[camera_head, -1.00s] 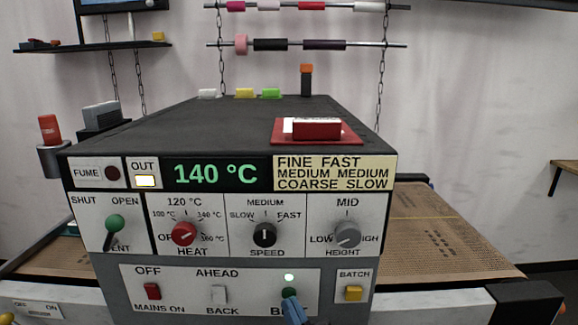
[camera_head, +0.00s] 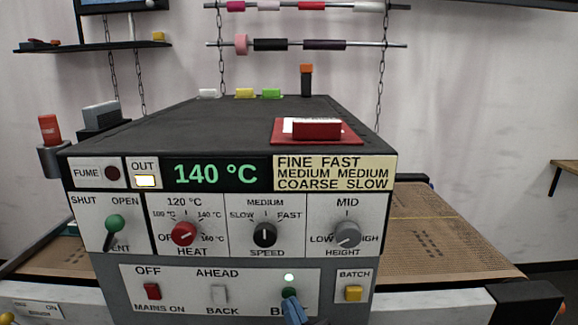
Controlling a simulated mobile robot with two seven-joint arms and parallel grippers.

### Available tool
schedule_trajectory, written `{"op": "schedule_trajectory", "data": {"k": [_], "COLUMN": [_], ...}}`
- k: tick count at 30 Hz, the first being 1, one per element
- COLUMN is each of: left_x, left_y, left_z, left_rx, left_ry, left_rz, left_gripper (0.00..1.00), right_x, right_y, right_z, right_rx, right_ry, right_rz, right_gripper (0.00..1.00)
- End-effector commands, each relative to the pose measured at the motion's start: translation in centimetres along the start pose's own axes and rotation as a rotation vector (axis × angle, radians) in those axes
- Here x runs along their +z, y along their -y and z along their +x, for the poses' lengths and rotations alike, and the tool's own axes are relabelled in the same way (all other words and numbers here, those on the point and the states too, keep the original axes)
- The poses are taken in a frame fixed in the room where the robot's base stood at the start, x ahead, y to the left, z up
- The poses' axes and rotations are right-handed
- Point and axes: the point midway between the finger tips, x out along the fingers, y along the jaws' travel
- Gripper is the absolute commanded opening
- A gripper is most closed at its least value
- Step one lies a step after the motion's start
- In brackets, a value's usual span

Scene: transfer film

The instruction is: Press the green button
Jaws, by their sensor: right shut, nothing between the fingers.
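The green button (camera_head: 289,292) is on the lower panel of the machine, right of the AHEAD/BACK switch. A small lamp (camera_head: 289,277) above it is lit pale green. My right gripper (camera_head: 292,308) is blue and shut, with nothing in it. Its tip overlaps the lower part of the button in the picture; I cannot tell whether it touches. The gripper also hides part of the label below the button. My left gripper is not in view.
A yellow BATCH button (camera_head: 353,293) is close on the right. A white AHEAD/BACK switch (camera_head: 219,294) and a red MAINS switch (camera_head: 152,291) are on the left. Knobs such as the grey HEIGHT knob (camera_head: 347,235) stick out above. A brown belt (camera_head: 440,240) runs behind.

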Motion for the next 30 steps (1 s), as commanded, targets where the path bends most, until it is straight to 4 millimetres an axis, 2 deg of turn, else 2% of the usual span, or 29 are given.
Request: {"op": "schedule_trajectory", "data": {"k": [30], "left_x": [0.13], "left_y": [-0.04], "left_z": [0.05], "left_rx": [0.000], "left_ry": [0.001], "left_rz": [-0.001], "left_gripper": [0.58], "right_x": [0.46], "right_y": [-0.47], "right_z": [0.63], "right_rx": [0.000], "right_ry": [0.000], "right_rz": [0.000], "right_gripper": [0.00]}}
